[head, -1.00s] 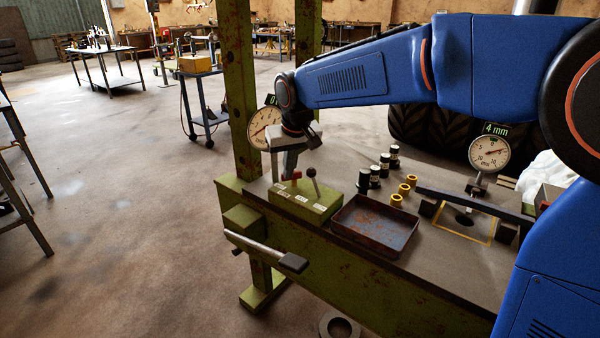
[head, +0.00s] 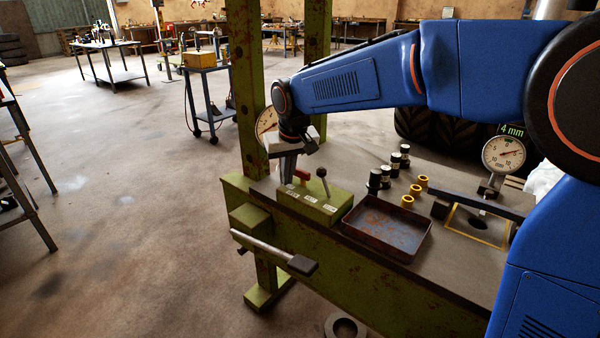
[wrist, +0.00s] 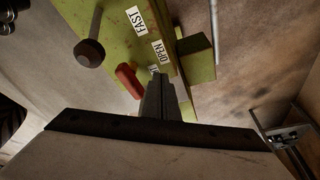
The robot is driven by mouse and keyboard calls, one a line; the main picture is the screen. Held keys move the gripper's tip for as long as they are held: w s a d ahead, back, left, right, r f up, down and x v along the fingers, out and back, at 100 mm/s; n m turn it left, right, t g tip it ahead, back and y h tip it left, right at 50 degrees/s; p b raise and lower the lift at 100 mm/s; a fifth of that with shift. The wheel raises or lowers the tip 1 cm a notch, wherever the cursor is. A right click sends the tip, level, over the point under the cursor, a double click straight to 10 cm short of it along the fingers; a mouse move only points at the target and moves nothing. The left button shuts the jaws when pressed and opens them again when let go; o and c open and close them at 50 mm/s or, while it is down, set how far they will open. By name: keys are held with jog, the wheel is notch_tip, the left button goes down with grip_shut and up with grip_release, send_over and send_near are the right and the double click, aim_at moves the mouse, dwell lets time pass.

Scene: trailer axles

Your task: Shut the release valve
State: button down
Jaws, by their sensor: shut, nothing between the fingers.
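The green valve box (head: 312,204) sits at the near left end of the bench, with white labels on it. Its short red lever (head: 303,175) and a taller lever with a dark knob (head: 322,173) stand on top. In the wrist view the red lever (wrist: 128,80) lies just left of my gripper (wrist: 158,78), with a thin gap seeming to show. The labels FAST and OPEN are readable there; another is partly hidden by the fingers. In the head view my gripper (head: 288,180) points down, shut and empty, at the left of the red lever.
A rusty tray (head: 383,228) stands right of the box. Black cylinders (head: 385,176) and yellow rings (head: 415,190) stand behind it. A dial gauge marked 4 mm (head: 503,154) is at right. A green post (head: 245,85) rises close behind my gripper. A bar handle (head: 270,251) sticks out in front.

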jog(key=shift+d+r, duration=0.15)
jog(key=shift+r, duration=1.2)
jog(key=shift+d+r, duration=0.15)
jog(key=shift+r, duration=1.15)
jog(key=shift+s, duration=0.1)
